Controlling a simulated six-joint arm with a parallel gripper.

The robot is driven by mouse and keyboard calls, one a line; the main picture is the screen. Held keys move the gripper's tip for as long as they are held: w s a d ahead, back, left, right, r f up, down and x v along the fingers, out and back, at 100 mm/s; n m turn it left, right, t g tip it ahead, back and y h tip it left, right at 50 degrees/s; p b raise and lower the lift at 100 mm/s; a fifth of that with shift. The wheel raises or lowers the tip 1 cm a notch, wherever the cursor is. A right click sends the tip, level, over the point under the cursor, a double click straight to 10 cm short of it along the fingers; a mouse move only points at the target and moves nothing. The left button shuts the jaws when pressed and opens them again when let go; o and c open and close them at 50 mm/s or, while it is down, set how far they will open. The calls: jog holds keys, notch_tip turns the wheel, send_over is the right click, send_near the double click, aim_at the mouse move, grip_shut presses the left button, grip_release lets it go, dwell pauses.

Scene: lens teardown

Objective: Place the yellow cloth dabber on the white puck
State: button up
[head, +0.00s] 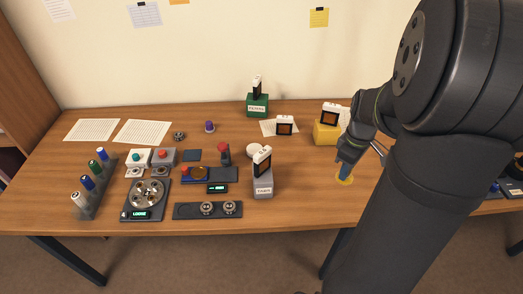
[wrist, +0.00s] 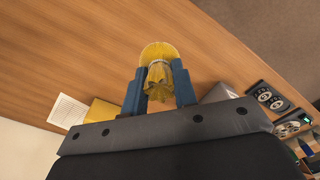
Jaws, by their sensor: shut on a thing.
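My gripper (head: 345,171) is at the right part of the table, its blue fingers pointing down. It is shut on the yellow cloth dabber (head: 344,181), whose round yellow bottom shows below the fingertips. In the wrist view the dabber (wrist: 158,52) sits between the two blue fingers, with its gathered, tied cloth toward the palm. I cannot tell whether its bottom touches the table. The white puck (head: 254,149) appears as a pale round disc left of my gripper, near the middle of the table, partly hidden by a framed card.
A grey box (head: 263,187) with a framed card stands between the puck and the front edge. A yellow box (head: 326,134) with another card stands behind my gripper. A green box (head: 258,105) is at the back. Trays and bottles fill the left; wood is bare around the dabber.

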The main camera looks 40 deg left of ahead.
jog(key=w+a+r+n, duration=0.1)
jog(key=w+a, duration=0.3)
jog(key=a, duration=0.9)
send_over(255, 148)
jog(key=shift+n, duration=0.4)
jog(key=f, duration=0.6)
jog(key=shift+d, duration=0.2)
jog(key=shift+s+a+f, duration=0.15)
jog(key=shift+a+f, duration=0.05)
jog(key=shift+f, duration=0.15)
notch_tip(255, 148, down, 4)
jog(key=shift+r, duration=0.2)
jog(key=o, duration=1)
jog(key=shift+f, duration=0.15)
